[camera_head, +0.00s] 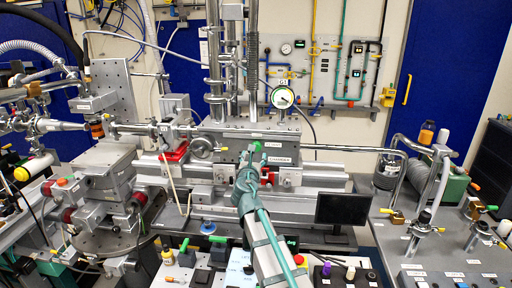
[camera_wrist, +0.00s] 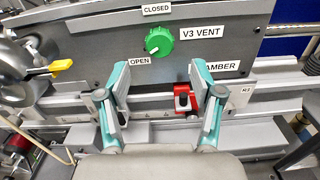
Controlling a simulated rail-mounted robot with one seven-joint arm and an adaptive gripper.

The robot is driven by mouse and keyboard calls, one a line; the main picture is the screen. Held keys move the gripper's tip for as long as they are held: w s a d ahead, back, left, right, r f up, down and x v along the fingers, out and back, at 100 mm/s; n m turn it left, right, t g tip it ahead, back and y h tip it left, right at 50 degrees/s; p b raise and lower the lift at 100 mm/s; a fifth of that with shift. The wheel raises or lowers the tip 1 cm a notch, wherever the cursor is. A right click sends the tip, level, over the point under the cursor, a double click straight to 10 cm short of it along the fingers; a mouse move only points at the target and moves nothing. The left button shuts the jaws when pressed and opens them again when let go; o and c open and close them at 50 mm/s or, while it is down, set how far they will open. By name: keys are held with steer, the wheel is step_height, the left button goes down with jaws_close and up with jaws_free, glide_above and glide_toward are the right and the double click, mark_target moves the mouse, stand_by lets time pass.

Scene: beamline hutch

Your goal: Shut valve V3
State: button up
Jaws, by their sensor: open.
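Valve V3 is a round green knob (camera_wrist: 159,41) on a grey panel, next to the label "V3 VENT" (camera_wrist: 201,31). A "CLOSED" label (camera_wrist: 156,9) sits above it and an "OPEN" label (camera_wrist: 139,60) at its lower left. A small white mark on the knob appears at its lower left, toward "OPEN". My gripper (camera_wrist: 160,72) is open and empty, its teal-and-grey fingers apart below the knob, not around it. In the head view the green knob (camera_head: 256,146) shows just beyond my gripper (camera_head: 251,167), which partly blocks the view there.
A yellow-handled lever (camera_wrist: 62,65) is left of the knob, and a red clamp (camera_wrist: 184,100) sits on the rail below. In the head view a dial gauge (camera_head: 283,97) stands above the chamber and a dark monitor (camera_head: 342,209) stands at lower right.

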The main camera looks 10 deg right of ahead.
steer(key=p+x, duration=0.2)
steer(key=x, duration=0.6)
steer(key=shift+w, duration=0.25)
steer(key=c, duration=1.1)
steer(key=shift+c, duration=0.2)
